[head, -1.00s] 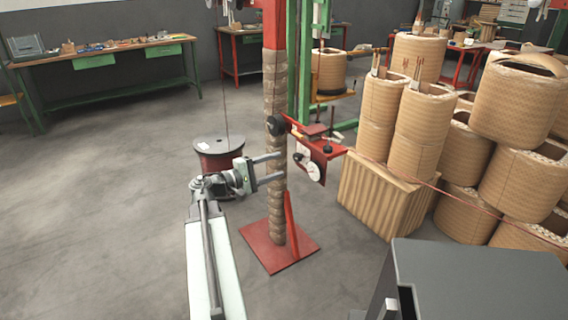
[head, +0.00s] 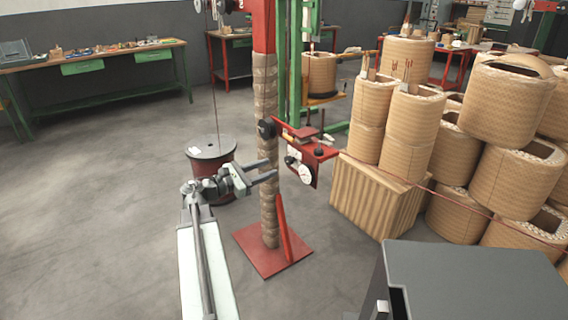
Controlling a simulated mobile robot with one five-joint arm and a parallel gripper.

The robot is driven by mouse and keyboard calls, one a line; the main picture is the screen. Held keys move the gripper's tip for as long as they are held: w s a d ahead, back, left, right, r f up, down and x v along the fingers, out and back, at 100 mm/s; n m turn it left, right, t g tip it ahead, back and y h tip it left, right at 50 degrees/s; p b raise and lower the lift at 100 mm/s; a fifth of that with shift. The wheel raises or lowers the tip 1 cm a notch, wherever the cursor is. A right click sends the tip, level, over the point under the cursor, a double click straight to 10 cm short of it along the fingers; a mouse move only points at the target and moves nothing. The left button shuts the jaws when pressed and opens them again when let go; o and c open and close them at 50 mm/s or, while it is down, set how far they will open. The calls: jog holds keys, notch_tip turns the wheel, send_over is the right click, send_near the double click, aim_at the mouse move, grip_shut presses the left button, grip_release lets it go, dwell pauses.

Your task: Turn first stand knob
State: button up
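The stand is a wrapped brown post (head: 265,110) with a red top and a red base plate (head: 273,251). A red bracket (head: 308,149) is fixed to the post and carries a white dial. A black round knob (head: 266,129) sits on the post at the bracket's left end. My gripper (head: 274,169) is open, with two parallel fingers pointing right. The fingers are in front of the post, below the black knob and apart from it. Nothing shows between the fingers.
A dark red spool (head: 210,165) stands on the floor behind my gripper. A grey box-like surface (head: 475,280) is at the lower right. The floor at left is clear.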

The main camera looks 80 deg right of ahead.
aim_at(286, 161)
jog(key=x, duration=0.7)
jog(key=shift+s+d, duration=0.15)
jog(key=shift+s, duration=0.05)
grip_shut()
